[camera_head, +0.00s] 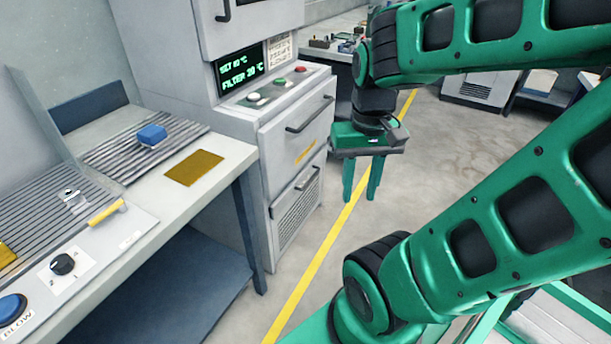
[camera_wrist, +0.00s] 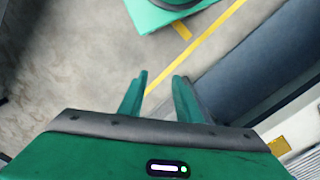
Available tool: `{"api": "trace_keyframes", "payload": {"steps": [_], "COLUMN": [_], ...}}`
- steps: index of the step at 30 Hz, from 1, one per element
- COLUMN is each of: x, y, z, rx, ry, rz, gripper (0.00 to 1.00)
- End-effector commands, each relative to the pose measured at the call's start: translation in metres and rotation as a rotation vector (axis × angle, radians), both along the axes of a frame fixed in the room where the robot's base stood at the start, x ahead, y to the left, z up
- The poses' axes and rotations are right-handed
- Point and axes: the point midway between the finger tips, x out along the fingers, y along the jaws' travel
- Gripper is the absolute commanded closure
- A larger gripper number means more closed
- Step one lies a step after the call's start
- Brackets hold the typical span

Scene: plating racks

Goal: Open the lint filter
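The grey cabinet (camera_head: 170,60) carries two fronts below its button panel. The upper drawer front (camera_head: 285,150) has a dark bar handle (camera_head: 310,115) and a small yellow label. The lower front (camera_head: 297,222) has a slatted vent and its own bar handle (camera_head: 308,178). Both look shut. No readable label says which front is the lint filter. My gripper (camera_head: 361,190) hangs fingers down over the floor, right of the cabinet and apart from it. Its two green fingers are spread with nothing between them, as the wrist view also shows (camera_wrist: 160,100).
A display (camera_head: 240,72) reads a FILTER temperature above several buttons. The floor (camera_head: 440,150) right of the cabinet is open, with a yellow line.

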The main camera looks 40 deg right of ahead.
Motion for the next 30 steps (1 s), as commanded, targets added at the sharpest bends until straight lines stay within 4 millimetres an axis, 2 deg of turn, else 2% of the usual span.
{"api": "trace_keyframes", "payload": {"steps": [11,13,16,20,30], "x": [0.0,-0.009,0.003,0.043,0.183], "y": [0.0,-0.001,-0.007,-0.024,-0.083], "z": [0.0,0.004,0.002,-0.007,-0.054], "rx": [0.0,-0.003,-0.019,-0.06,-0.161], "ry": [0.0,-0.016,-0.032,-0.078,-0.295], "rz": [0.0,-0.001,-0.012,-0.036,-0.132], "gripper": [0.69,0.69,0.69,0.69,0.69]}}
